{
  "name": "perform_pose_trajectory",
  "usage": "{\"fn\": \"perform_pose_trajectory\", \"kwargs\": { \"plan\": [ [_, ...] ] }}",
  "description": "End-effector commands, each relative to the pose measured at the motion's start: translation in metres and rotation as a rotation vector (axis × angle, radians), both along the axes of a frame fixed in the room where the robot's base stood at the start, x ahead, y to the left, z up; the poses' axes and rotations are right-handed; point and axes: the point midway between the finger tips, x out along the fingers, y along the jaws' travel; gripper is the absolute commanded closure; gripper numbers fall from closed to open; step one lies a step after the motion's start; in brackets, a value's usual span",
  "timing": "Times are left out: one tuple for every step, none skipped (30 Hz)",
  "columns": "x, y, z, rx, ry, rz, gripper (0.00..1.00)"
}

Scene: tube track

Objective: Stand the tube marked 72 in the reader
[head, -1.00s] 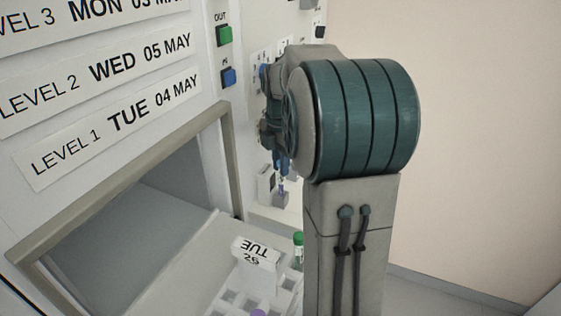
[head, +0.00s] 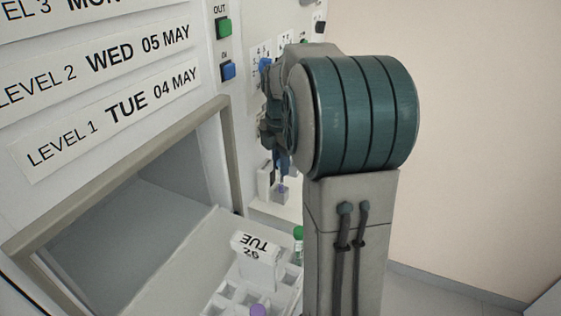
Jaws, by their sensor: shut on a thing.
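My gripper (head: 279,170) hangs beyond my large teal arm joint, small and partly hidden by it, close to the white panel. It is shut on a slim, pale tube (head: 281,187); its number cannot be read. The tube looks upright. Its lower end is at a small grey-white block (head: 281,197) at the foot of the panel, which seems to be the reader. Whether the tube is inside the block or just above or in front of it I cannot tell.
A white rack (head: 230,292) tagged TUE 26 stands at the lower middle, with a green-capped tube (head: 299,233) and a purple-capped tube (head: 258,310). An open compartment (head: 140,215) is at left. Green (head: 223,29) and blue (head: 228,71) buttons sit on the wall.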

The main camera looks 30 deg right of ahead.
Motion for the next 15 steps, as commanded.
{"fn": "perform_pose_trajectory", "kwargs": {
  "plan": [
    [0.0000, 0.0000, 0.0002, 0.000, 0.000, 0.000, 0.95],
    [0.0000, 0.0000, 0.0002, 0.000, 0.000, 0.000, 0.95],
    [0.0000, 0.0000, 0.0002, 0.000, 0.000, 0.000, 0.77],
    [0.0000, 0.0000, 0.0002, 0.000, 0.000, 0.000, 0.68],
    [0.0001, 0.0000, 0.0003, 0.000, 0.000, 0.000, 0.60],
    [0.0003, 0.0001, 0.0003, 0.000, -0.001, 0.000, 0.57],
    [0.0006, 0.0003, 0.0004, 0.000, -0.002, 0.000, 0.57],
    [0.0009, 0.0004, 0.0005, -0.001, -0.003, 0.001, 0.57],
    [0.0012, 0.0007, 0.0007, 0.000, -0.004, 0.001, 0.57],
    [0.0015, 0.0008, 0.0008, 0.000, -0.005, 0.002, 0.57],
    [0.0017, 0.0009, 0.0010, 0.000, -0.005, 0.002, 0.57],
    [0.0020, 0.0012, 0.0011, -0.001, -0.006, 0.002, 0.57],
    [0.0022, 0.0013, 0.0012, -0.001, -0.007, 0.003, 0.57],
    [0.0024, 0.0015, 0.0013, -0.001, -0.008, 0.003, 0.57],
    [0.0026, 0.0017, 0.0014, -0.001, -0.008, 0.003, 0.57]
  ]
}}
